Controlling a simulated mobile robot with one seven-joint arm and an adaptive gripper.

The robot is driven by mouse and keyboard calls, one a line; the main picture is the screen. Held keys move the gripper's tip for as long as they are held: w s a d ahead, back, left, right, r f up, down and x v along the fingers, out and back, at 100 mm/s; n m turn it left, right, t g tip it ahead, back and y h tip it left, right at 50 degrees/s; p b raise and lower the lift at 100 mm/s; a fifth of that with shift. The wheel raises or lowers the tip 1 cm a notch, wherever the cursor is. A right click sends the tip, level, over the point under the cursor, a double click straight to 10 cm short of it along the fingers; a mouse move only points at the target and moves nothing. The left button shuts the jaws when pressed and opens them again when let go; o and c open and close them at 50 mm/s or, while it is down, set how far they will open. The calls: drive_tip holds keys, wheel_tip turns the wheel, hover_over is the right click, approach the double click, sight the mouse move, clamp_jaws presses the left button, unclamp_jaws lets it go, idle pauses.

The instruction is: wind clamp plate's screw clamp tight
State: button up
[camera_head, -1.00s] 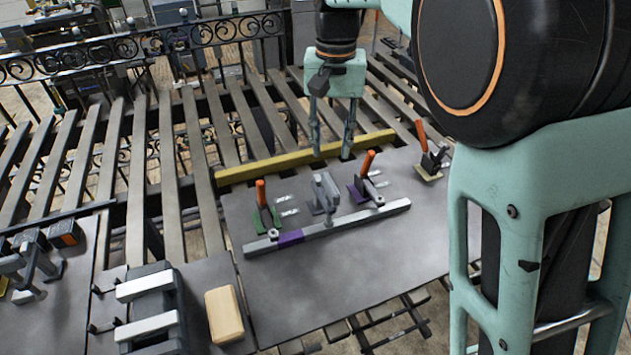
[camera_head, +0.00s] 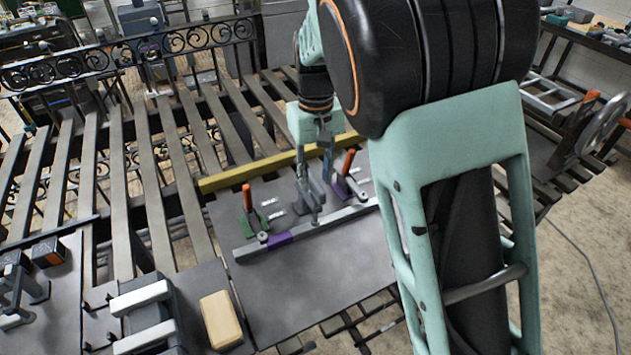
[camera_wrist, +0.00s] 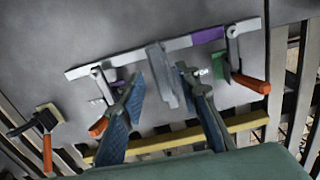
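The clamp plate (camera_head: 310,262) is a dark grey sheet. Its grey screw clamp (camera_head: 307,207) stands near the middle of a long pale bar (camera_head: 335,218) with a purple band (camera_head: 280,239). My gripper (camera_head: 314,170) is above and behind the bar, pointing down at the screw clamp. In the wrist view my gripper (camera_wrist: 160,78) is open, its blue-grey fingers apart. The screw clamp (camera_wrist: 165,78) shows between the fingertips there; I cannot tell whether they touch it. Toggle clamps with orange handles stand either side, one green-based (camera_head: 250,215), one purple-based (camera_head: 346,178).
A yellow beam (camera_head: 270,166) runs behind the plate. Another orange-handled clamp (camera_wrist: 45,128) is at the left of the wrist view. A tan block (camera_head: 221,319) and a dark fixture with pale bars (camera_head: 145,300) are left of the plate. The plate's front is clear.

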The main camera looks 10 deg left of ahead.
drive_tip(key=shift+f, duration=1.3)
clamp_jaws()
